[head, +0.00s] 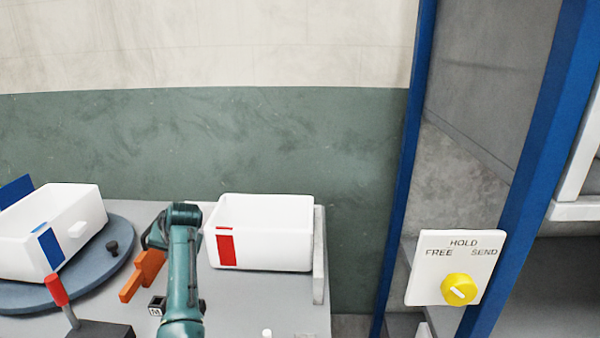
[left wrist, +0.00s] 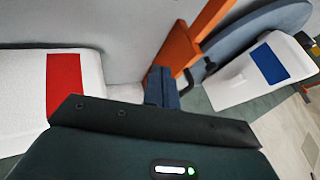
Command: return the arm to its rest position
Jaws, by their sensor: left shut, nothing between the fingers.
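My left arm (head: 182,270) is teal and rises from the bottom of the head view between the two white bins. Its hand is bent over at the top and mostly hidden there behind the arm. In the left wrist view my left gripper (left wrist: 161,88) shows dark blue fingers that are shut with nothing between them. The fingers are close to an orange bar (left wrist: 187,55); I cannot tell whether they touch it. The orange bar also shows in the head view (head: 143,273), just left of the arm. My right gripper is in neither view.
A red-labelled white bin (head: 285,235) stands right of the arm. A blue-labelled bin (head: 30,235) sits on a round grey turntable (head: 100,275). A red-handled lever (head: 57,290) stands front left. A yellow knob (head: 458,289) is on a panel between blue posts (head: 405,150).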

